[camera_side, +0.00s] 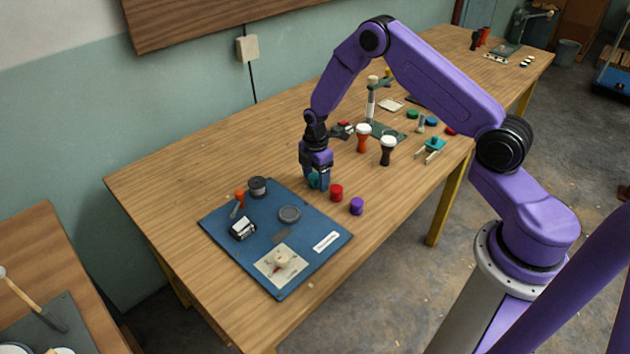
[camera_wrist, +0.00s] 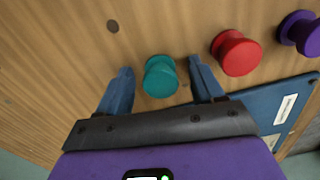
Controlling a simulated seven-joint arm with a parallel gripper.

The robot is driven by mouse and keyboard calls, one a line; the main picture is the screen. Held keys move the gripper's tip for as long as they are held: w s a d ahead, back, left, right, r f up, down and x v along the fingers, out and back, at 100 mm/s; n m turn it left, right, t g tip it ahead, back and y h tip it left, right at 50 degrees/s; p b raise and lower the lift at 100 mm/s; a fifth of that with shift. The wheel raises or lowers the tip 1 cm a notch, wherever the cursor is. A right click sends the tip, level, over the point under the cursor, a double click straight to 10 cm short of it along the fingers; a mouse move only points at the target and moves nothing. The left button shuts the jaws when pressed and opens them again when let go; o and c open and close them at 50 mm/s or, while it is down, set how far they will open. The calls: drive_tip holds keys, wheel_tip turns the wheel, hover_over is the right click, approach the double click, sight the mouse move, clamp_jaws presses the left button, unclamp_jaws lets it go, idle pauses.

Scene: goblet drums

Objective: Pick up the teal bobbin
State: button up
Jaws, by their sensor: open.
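The teal bobbin (camera_wrist: 160,76) stands on the wooden table, between the two open fingers of my gripper (camera_wrist: 159,82) in the wrist view. In the side view my gripper (camera_side: 318,184) is low over the table just behind the blue mat. The teal bobbin (camera_side: 313,181) is partly hidden by the fingers there.
A red bobbin (camera_side: 336,192) stands close to the right, with a purple bobbin (camera_side: 356,206) beyond it. A blue mat (camera_side: 315,268) with tools lies in front. Goblet drums (camera_side: 387,150) stand farther back.

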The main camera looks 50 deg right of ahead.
drive_tip(key=c, duration=1.1)
drive_tip(key=shift+r, duration=0.1)
